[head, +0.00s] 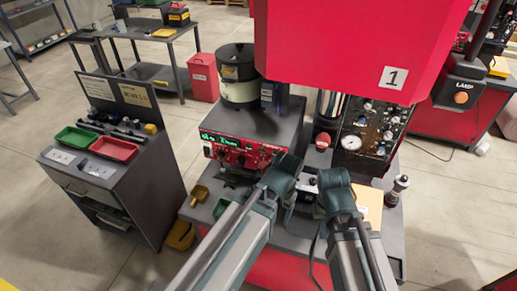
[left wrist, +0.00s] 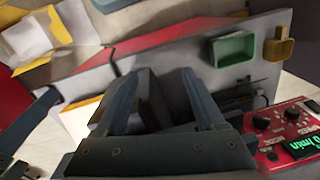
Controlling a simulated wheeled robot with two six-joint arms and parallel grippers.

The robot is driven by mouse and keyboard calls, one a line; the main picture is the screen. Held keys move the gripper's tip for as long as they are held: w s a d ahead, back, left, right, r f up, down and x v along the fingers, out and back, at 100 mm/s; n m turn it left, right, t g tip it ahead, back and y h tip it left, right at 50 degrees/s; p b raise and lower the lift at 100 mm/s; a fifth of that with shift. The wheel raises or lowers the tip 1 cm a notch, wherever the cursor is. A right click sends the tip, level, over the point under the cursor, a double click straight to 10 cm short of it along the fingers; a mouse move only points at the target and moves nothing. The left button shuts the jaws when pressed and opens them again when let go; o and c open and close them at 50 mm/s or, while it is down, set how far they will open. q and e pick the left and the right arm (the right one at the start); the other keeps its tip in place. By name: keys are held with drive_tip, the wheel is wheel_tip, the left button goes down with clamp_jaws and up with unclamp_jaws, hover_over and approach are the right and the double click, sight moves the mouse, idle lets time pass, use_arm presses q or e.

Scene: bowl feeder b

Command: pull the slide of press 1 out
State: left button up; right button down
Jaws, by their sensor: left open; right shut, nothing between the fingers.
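Press 1 is the large red machine (head: 350,50) with a white "1" label, at the top right of the head view. My left gripper (left wrist: 156,78) is open in the left wrist view, its two fingers pointing away over the machine's base. A dark grey block (left wrist: 152,100) shows between and beyond the fingers; I cannot tell whether it is the slide or whether the fingers touch it. In the head view my left wrist (head: 283,176) hides the fingertips and much of the area under the press. My right gripper (head: 333,182) is beside it to the right, shut and empty.
A red control panel with a green display (head: 238,152) stands left of my grippers. A black gauge panel (head: 372,128) is to the right. A grey cabinet (head: 110,180) stands at left, with open floor around it.

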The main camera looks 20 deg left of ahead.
use_arm(q)
drive_tip(key=w+a+r+p, duration=0.2)
drive_tip(key=a+r+p, duration=0.1)
drive_tip(key=r+p, duration=0.35)
drive_tip(key=w+a+r+p, duration=0.3)
drive_tip(key=r+p, duration=0.3)
drive_tip(key=r, duration=0.1)
wheel_tip(320, 180, up, 2)
drive_tip(key=m+p, duration=0.2)
drive_tip(key=m, duration=0.3)
hover_over(264, 164)
drive_tip(key=shift+s+a+r+h, duration=0.1)
drive_tip(key=shift+s+h, duration=0.15)
drive_tip(key=shift+h, duration=0.15)
drive_tip(key=shift+w+m, duration=0.3)
drive_tip(key=shift+m, duration=0.6)
wheel_tip(264, 164, down, 8)
drive_tip(key=b, duration=0.7)
drive_tip(key=shift+r, duration=0.2)
